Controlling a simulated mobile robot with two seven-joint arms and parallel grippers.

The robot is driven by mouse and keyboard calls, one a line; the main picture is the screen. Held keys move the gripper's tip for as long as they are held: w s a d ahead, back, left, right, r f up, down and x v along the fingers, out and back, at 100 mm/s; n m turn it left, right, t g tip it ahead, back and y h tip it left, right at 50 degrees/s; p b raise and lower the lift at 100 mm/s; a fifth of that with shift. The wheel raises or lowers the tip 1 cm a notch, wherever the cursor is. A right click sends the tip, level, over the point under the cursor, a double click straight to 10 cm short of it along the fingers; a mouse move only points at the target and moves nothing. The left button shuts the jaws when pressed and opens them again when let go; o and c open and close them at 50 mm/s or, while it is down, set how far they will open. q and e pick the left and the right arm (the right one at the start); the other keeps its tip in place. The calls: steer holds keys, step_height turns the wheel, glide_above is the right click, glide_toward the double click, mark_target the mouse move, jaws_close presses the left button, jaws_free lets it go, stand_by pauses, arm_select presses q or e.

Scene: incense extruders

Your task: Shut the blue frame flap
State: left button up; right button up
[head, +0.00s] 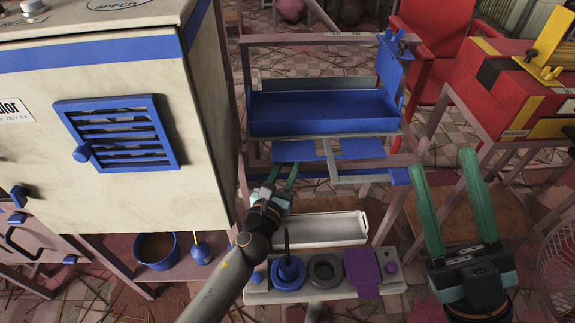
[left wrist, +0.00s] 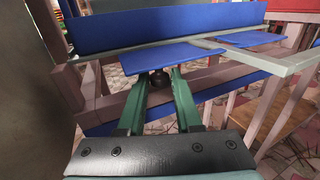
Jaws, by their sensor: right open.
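Two flat blue flaps, the left one (head: 295,151) and the right one (head: 361,147), sit at a pale grey frame (head: 330,160) below a blue tray (head: 320,112). Both look tilted out; I cannot tell which is the named flap. My left gripper (head: 284,168) is just under the left flap, its fingers apart. In the left wrist view the left flap (left wrist: 165,58) lies just beyond and above the fingertips (left wrist: 157,75). A dark round knob (left wrist: 159,84) shows between the fingers; contact is unclear. My right gripper (head: 443,160) is open and empty at the right.
A large cream machine (head: 110,190) with a blue vent stands close left of my left arm. A white tray (head: 320,230) and a low panel with blue, black and purple parts lie below. Red and yellow equipment (head: 510,90) stands right.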

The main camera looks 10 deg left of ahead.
arm_select(q)
jaws_close()
